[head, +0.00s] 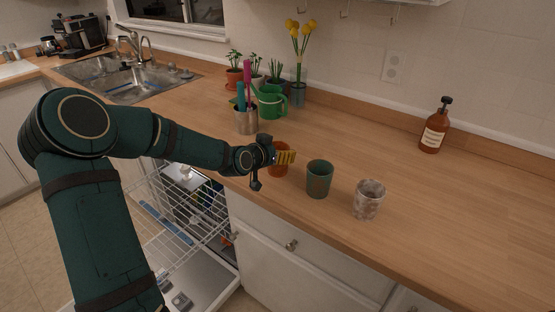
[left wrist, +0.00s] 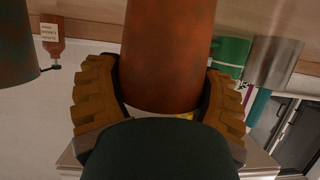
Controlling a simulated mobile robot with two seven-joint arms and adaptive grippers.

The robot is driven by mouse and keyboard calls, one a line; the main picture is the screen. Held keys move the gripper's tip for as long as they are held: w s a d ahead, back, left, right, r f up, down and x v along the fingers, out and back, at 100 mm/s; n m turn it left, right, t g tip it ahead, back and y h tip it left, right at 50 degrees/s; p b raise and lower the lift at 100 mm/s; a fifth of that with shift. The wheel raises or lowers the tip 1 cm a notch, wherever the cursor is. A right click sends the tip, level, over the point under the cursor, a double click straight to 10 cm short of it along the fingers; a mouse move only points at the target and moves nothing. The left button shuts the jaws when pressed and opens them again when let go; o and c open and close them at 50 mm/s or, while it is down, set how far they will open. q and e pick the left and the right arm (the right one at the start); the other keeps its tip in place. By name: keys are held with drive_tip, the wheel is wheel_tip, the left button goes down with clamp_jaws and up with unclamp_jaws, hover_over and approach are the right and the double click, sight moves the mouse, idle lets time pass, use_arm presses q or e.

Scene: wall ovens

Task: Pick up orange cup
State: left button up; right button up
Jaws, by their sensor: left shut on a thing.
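The orange cup (head: 277,168) is at the front of the wooden counter, partly hidden behind my left gripper (head: 285,157) in the head view. In the left wrist view the orange cup (left wrist: 166,50) fills the middle, between the two yellow-brown fingers of my left gripper (left wrist: 160,98). The fingers are shut on its sides. I cannot tell whether the cup touches the counter or is slightly lifted. My right gripper is not in view.
A green cup (head: 319,179) and a mottled grey cup (head: 368,200) stand to the right. A metal utensil holder (head: 246,121) and green watering can (head: 271,104) are behind. A soap bottle (head: 434,128) stands far right. An open dishwasher rack (head: 185,215) is below the counter.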

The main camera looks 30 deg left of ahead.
use_arm(q)
wheel_tip(320, 180, up, 10)
drive_tip(key=p, duration=0.3)
drive_tip(key=shift+s+f, duration=0.1)
